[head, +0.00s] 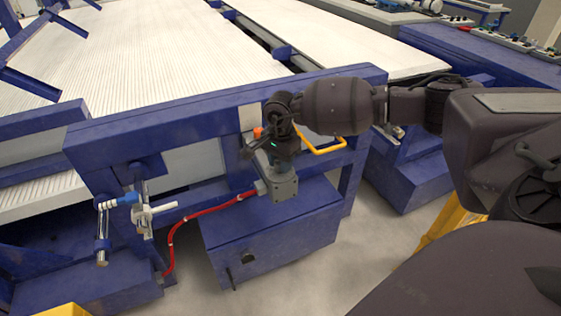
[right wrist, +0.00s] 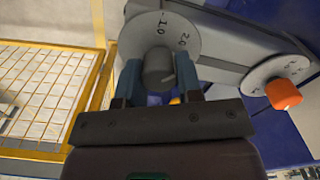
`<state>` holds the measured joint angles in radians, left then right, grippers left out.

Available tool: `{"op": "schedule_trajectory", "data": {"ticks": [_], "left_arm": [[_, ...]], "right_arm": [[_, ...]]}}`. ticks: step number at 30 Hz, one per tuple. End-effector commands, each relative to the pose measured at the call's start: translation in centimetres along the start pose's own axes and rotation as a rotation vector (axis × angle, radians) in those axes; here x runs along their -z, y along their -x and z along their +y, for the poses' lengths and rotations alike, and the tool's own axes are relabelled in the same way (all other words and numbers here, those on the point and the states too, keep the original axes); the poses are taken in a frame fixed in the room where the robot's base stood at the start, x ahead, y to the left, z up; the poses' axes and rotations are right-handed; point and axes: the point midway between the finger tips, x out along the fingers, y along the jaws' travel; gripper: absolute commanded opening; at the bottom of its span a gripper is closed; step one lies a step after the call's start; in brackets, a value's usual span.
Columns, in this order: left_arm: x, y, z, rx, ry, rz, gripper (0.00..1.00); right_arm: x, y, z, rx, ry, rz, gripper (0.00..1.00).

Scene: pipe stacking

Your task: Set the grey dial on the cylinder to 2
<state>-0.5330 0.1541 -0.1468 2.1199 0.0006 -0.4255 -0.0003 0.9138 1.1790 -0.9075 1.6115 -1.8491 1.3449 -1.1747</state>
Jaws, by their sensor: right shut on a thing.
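The grey dial (right wrist: 158,68) is a short round knob in front of a pale grey disc (right wrist: 137,38) with dark number marks. In the right wrist view it sits between the two blue-grey fingers of my right gripper (right wrist: 158,80), which is shut on it. A line shows on the knob's face, but I cannot tell which number it points to. In the head view my right gripper (head: 272,152) is at the grey unit (head: 281,187) on the blue frame and hides the dial. My left gripper is not in view.
An orange knob (right wrist: 283,93) on a second grey disc is to the right of the dial. A yellow handle (head: 326,148) and a red hose (head: 190,217) are near the grey unit. A blue box (head: 265,245) stands below. A yellow-framed mesh (right wrist: 45,85) shows at left.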

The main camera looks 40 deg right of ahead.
Motion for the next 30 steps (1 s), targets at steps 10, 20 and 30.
{"op": "schedule_trajectory", "data": {"ticks": [10,20,30], "left_arm": [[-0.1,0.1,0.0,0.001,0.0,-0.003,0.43],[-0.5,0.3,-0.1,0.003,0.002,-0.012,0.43],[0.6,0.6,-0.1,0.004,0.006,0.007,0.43]], "right_arm": [[0.0,0.1,0.0,0.001,-0.001,-0.001,0.58],[0.0,1.0,-0.1,0.003,-0.001,0.0,0.58],[0.0,6.9,-0.1,0.007,-0.001,0.002,0.58]]}}
